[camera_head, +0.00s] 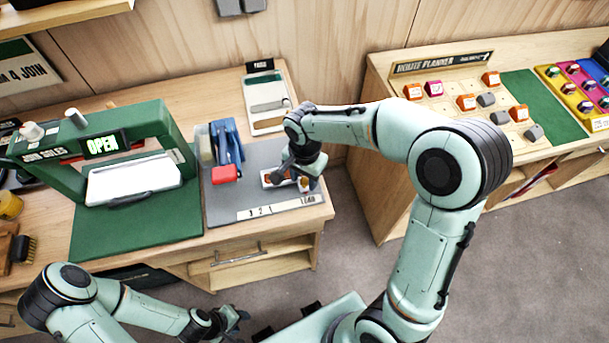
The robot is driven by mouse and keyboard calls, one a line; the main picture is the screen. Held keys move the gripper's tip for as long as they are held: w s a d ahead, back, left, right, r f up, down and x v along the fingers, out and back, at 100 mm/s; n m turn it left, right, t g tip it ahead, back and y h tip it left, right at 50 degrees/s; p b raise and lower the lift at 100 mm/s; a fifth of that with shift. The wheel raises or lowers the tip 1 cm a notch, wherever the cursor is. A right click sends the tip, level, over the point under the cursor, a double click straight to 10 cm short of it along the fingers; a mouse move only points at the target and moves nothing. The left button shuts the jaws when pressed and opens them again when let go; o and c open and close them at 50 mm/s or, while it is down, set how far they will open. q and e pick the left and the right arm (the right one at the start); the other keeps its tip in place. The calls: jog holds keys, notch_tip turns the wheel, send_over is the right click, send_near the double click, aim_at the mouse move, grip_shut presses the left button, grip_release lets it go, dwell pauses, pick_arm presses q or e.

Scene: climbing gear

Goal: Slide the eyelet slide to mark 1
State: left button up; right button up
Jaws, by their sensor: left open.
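On the grey mat (222,198) is a marked strip (290,205) reading 3, 2, 1 and LOAD from left to right. A blue press (229,142) with a red block (225,174) at its front stands on the mat's left part. A small pale piece with orange-red on it, apparently the eyelet slide (268,179), lies behind the strip, roughly above mark 1 and LOAD. My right gripper (290,180) is down over this piece and hides part of it; its fingers are too small and dark to read. My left gripper (240,318) is open and empty, low in front of the bench.
A green frame with an OPEN sign (105,145) and white tray (132,180) stands left of the mat. A second bench with a route planner (440,62) and coloured holds stands at the right. Floor between benches is clear.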

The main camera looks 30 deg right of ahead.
grip_shut()
jog(key=a, duration=0.2)
jog(key=w+a, duration=0.1)
jog(key=a, duration=0.2)
jog(key=shift+w, duration=0.15)
pick_arm(q)
jog(key=shift+s+f, duration=0.1)
jog(key=shift+f, duration=0.05)
pick_arm(e)
jog(key=shift+o, duration=1.5)
grip_release()
jog(key=shift+d, duration=0.1)
pick_arm(q)
jog(key=shift+w+r+p, duration=0.5)
jog(key=shift+w+r, duration=0.25)
jog(key=shift+r, duration=0.1)
pick_arm(e)
notch_tip(320, 180, up, 13)
jog(key=shift+r, duration=0.2)
